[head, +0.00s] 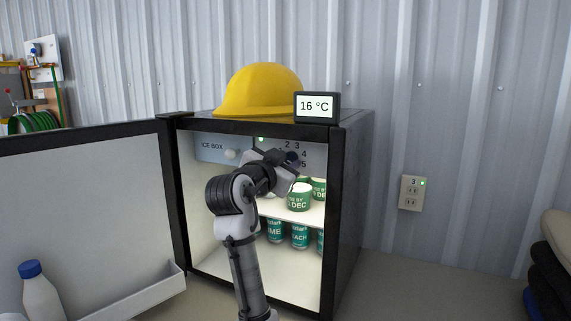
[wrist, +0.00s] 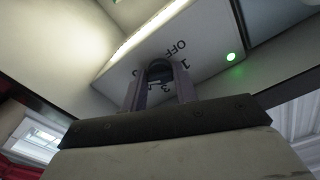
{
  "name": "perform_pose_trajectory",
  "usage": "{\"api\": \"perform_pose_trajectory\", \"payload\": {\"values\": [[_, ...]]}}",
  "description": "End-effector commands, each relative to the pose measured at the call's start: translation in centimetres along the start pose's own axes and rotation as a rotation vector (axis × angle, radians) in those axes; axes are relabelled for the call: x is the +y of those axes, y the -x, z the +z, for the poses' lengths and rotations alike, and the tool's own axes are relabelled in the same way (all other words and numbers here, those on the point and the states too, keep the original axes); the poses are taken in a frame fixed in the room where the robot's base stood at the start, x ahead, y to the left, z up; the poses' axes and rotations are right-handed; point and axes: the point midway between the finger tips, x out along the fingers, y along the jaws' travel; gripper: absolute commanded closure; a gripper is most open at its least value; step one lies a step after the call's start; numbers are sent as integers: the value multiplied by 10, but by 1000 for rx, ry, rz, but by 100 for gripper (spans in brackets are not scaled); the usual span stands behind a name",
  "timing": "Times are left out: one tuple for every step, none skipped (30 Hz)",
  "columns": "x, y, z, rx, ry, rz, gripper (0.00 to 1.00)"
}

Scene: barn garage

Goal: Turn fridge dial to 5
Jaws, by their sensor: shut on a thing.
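The small black fridge (head: 352,190) stands with its door (head: 85,190) open to the left. The dial panel (head: 312,152) is at the top right inside, with 2, 3, 4 and 5 showing around my gripper. My gripper (head: 291,158) is at the panel, shut on the dial, which it mostly hides in the head view. In the wrist view, my fingers (wrist: 160,78) close around the dial below the OFF and 1 marks on the panel (wrist: 190,40). The dial's pointer is hidden, so I cannot tell its setting. A green light (wrist: 231,57) glows on the panel.
The ice box (head: 211,147) is left of the panel. Green cans (head: 299,197) and teal cans (head: 300,235) stand on shelves below. A yellow hard hat (head: 262,88) and a display reading 16 °C (head: 317,106) sit on top. A bottle (head: 40,290) is in the door rack.

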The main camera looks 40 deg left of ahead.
Motion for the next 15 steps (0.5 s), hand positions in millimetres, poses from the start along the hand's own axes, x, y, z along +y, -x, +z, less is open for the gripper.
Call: {"api": "perform_pose_trajectory", "payload": {"values": [[1, 0, 2, -5, -6, 3, 94], [1, 0, 2, -5, -9, 3, 94], [1, 0, 2, -5, -11, 3, 94], [1, 0, 2, -5, -13, 3, 94], [1, 0, 2, -5, -14, 3, 94], [0, 0, 2, -5, -14, 3, 94], [0, 0, 2, -5, -14, 3, 94], [0, 0, 2, -5, -14, 3, 94], [0, 0, 2, -5, -14, 3, 94], [0, 0, 2, -5, -14, 3, 94], [0, 0, 2, -4, -14, 3, 94], [0, 0, 2, -4, -14, 2, 94], [0, 0, 2, -4, -14, 2, 94], [0, 0, 2, -4, -14, 2, 94], [0, 0, 2, -4, -14, 2, 69]]}}
